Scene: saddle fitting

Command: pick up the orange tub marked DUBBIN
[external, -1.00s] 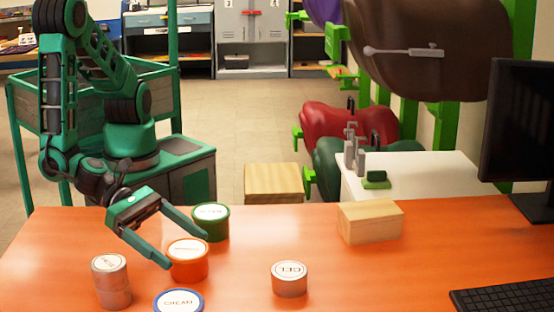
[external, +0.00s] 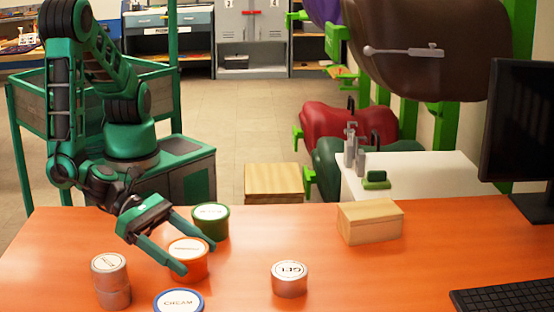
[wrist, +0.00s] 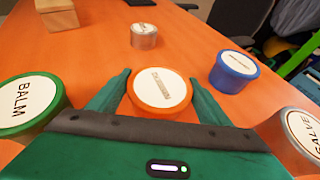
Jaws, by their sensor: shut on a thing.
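The orange tub (external: 194,266) with a white labelled lid stands on the orange table, left of the middle. In the wrist view the orange tub (wrist: 160,91) sits between my two fingers; its lettering is too small to read. My gripper (external: 196,258) reaches down from the left with one finger on each side of the tub. In the wrist view my gripper (wrist: 160,88) has its fingers against the tub's sides. The gripper is shut on the tub, which appears to rest on the table.
Close by are a green BALM tub (external: 211,223), a blue CREAM tub (external: 180,301) and a silver SALVE tin (wrist: 298,136). A silver GEL tin (external: 289,280) stands to the right.

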